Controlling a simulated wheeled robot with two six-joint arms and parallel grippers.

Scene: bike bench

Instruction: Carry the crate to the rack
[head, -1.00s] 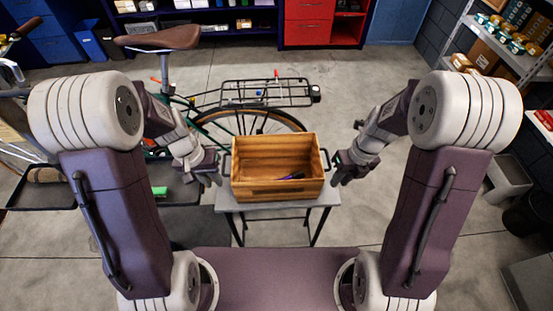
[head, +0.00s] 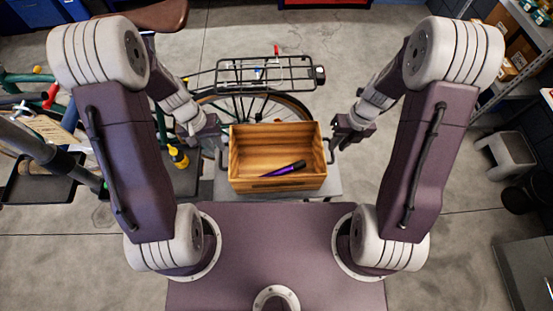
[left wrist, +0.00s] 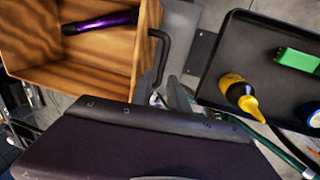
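The wooden crate (head: 278,185) sits in front of me over a small grey table (head: 334,182), with a dark handle on each side. A purple and black tool (head: 284,168) lies inside it. My left gripper (head: 219,141) is at the crate's left side and my right gripper (head: 335,143) at its right side, both close to the handles. In the left wrist view, the crate's handle (left wrist: 164,50) is just by my fingers (left wrist: 176,95). Whether either gripper is closed around a handle is not clear. The bike's black rear rack (head: 265,72) is beyond the crate and looks empty on top.
A dark tray (left wrist: 275,75) with a yellow bottle (left wrist: 238,92) and a green block (left wrist: 297,60) is close by my left arm. The bike's rear wheel is under the rack. A grey step stool (head: 512,155) and shelving stand at the right. Floor between is clear.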

